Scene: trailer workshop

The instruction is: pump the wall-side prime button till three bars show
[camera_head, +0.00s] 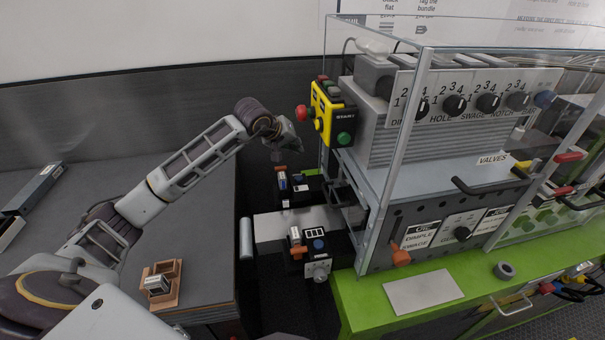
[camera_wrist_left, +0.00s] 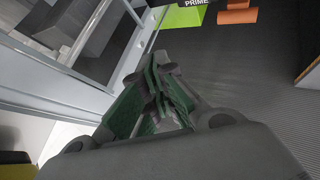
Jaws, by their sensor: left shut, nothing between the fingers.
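The wall-side prime unit (camera_head: 290,186) is a small dark box with an orange part on top and a blue-and-white face, in the gap left of the machine. Its button and bars are too small to read. A second, nearer unit (camera_head: 308,254) has a blue button and a white display. My left gripper (camera_head: 280,155) is shut and empty, above the wall-side unit and apart from it. In the left wrist view my closed fingers (camera_wrist_left: 160,92) show, with a PRIME label (camera_wrist_left: 196,3) and orange parts (camera_wrist_left: 237,15) beyond them. My right gripper is out of view.
The clear-panelled machine (camera_head: 400,150) stands close right of the gripper, with a yellow button box (camera_head: 333,113) on its corner post. A grey bench (camera_head: 205,240) is at left, bearing a wooden holder (camera_head: 175,268). A green bench (camera_head: 350,305) is at right.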

